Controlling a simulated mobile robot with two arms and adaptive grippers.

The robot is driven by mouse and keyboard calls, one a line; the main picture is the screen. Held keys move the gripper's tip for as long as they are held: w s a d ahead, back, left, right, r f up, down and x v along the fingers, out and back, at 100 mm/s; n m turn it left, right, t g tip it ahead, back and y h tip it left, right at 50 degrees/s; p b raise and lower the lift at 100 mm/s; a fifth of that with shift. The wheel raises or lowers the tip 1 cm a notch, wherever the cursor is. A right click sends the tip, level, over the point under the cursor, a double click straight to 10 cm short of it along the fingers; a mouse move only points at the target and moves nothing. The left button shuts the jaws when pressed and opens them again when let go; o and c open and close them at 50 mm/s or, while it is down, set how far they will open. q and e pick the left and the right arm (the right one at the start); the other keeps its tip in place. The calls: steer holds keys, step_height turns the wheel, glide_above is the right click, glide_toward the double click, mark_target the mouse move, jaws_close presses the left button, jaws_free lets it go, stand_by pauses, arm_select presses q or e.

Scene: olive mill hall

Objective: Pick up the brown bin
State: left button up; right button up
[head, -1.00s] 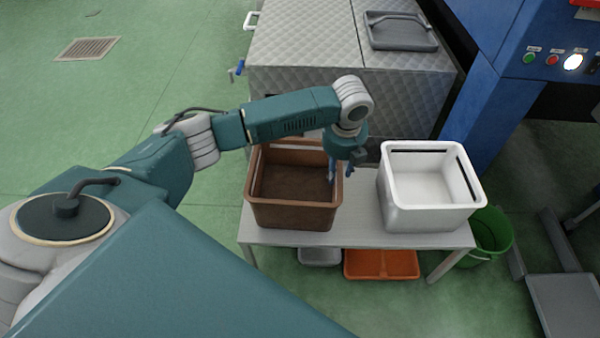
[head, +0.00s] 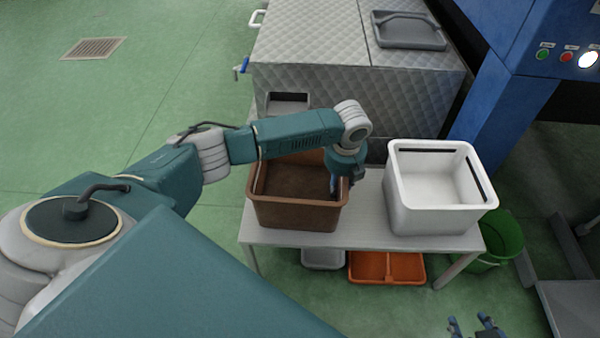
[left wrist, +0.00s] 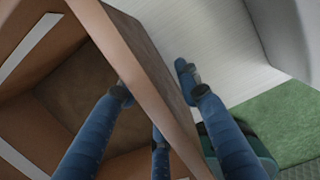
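The brown bin (head: 298,214) stands upright on the left part of a light bench. It looks empty. My left gripper (head: 339,190) reaches down at its right wall, its fingers partly hidden by the bin. In the left wrist view the left gripper (left wrist: 154,84) is open around the wall of the brown bin (left wrist: 137,62). Fingers are inside the bin and one is outside over the bench top; I cannot tell whether they touch the wall. My right gripper (head: 472,326) shows at the bottom edge, fingers apart, with nothing seen between them.
A white bin (head: 437,215) stands on the bench (head: 367,228) right of the brown bin, with a gap between. An orange tray (head: 387,268) and a grey tray (head: 323,259) lie under it. A green bucket (head: 497,240) is at right. A quilted metal machine (head: 310,50) stands behind.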

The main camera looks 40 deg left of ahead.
arm_select(q)
steer(key=shift+f, duration=0.1)
steer(key=shift+c, duration=0.6)
jaws_close()
steer(key=shift+r, duration=0.3)
